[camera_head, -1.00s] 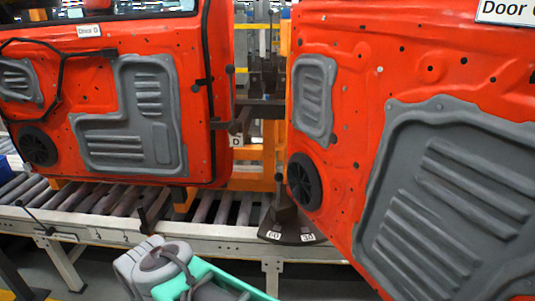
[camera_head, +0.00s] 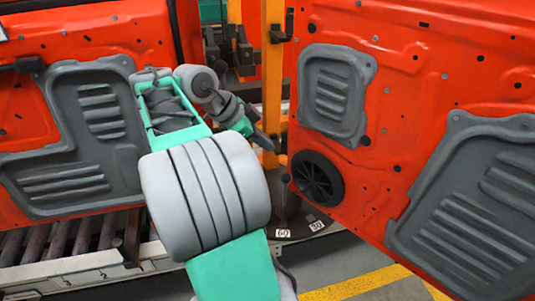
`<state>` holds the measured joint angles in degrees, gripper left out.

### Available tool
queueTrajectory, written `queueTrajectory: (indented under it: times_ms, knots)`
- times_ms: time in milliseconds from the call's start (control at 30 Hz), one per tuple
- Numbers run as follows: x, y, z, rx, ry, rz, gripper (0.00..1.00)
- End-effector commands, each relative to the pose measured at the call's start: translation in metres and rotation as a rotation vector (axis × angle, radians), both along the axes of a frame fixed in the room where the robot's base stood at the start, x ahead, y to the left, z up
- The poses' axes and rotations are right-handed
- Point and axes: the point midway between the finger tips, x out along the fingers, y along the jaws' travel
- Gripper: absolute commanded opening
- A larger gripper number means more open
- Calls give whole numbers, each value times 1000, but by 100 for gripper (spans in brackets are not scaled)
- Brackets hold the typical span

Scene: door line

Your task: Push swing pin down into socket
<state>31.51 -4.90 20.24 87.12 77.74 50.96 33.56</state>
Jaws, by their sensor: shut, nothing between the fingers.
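The swing pin (camera_head: 284,190) is a dark upright rod with a small round knob. It stands on a dark, fan-shaped plate (camera_head: 318,222) with white angle labels "60" and "30", below the gap between two orange door panels. Whether its lower end sits in a socket is hidden. My gripper (camera_head: 268,143) is small and dark in this view, shut and empty. It is above and slightly left of the pin's knob, apart from it in the picture. My grey and teal arm covers the area left of the pin.
The right door panel (camera_head: 425,70), with a black speaker disc (camera_head: 317,179), hangs close to the pin's right. The left door panel (camera_head: 70,125) is behind my arm. An orange post (camera_head: 271,75) stands behind my gripper. The roller conveyor (camera_head: 60,245) runs below the left door.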

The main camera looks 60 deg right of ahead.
Motion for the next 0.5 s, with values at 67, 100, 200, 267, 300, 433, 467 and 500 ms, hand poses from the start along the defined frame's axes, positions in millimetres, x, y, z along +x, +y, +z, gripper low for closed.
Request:
queueTrajectory:
  times_ms: [67, 100, 200, 267, 300, 433, 467, 500]
  knots:
    - [-6, -4, -5, -4, -1, -18, 0]
    - [-9, -7, -10, -4, 1, -19, 0]
    - [-17, -17, -24, -3, 0, -21, 0]
    - [-22, -23, -35, -1, 2, -21, 0]
    - [-25, -28, -42, -2, 1, -21, 0]
    - [-35, -42, -63, -1, 1, -18, 0]
    - [-37, -45, -68, -1, 2, -16, 0]
    - [-40, -49, -75, -1, 1, -17, 0]
